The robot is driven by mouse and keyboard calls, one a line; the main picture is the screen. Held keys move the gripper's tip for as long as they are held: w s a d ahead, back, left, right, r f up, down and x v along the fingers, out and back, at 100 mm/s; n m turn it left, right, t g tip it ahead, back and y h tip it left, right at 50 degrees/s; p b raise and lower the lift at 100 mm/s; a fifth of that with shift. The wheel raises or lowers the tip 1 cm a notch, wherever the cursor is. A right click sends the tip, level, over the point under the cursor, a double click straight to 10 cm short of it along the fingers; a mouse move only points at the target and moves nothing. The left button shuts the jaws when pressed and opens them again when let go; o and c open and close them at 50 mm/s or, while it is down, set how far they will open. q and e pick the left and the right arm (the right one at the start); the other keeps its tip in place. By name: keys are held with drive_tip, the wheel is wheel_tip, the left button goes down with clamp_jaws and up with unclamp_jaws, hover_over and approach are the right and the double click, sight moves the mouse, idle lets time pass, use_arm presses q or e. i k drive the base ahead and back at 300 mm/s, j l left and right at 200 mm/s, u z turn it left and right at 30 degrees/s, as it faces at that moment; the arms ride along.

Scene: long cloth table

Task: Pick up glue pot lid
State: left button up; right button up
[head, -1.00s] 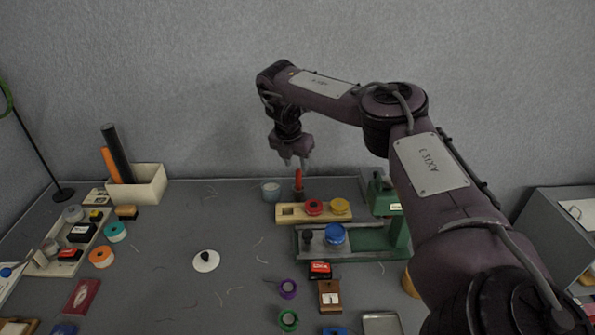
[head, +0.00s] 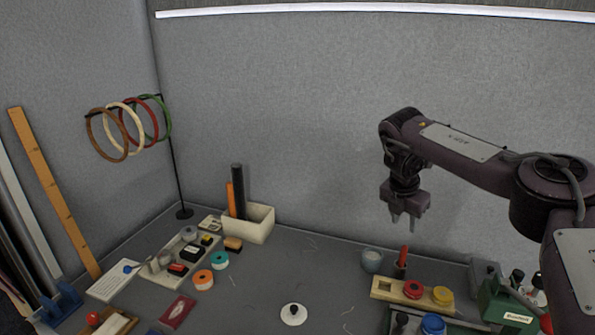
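A white round lid with a dark knob (head: 293,314) lies flat on the grey table near the bottom middle of the head view; it looks like the glue pot lid. My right gripper (head: 404,218) hangs fingers down in the air at the right, with its fingers apart and nothing between them. It is above and to the right of the lid, well apart from it. A small grey pot (head: 372,261) stands at the back of the table below the gripper; I cannot tell if it is the glue pot. My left gripper is not in view.
A cream box (head: 262,224) holds dark and orange rolls. Orange and teal tape rolls lie left. Bare table surrounds the lid.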

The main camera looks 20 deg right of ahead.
sight(293, 314)
drive_tip(key=k+j, duration=1.2)
drive_tip(key=j, duration=0.2)
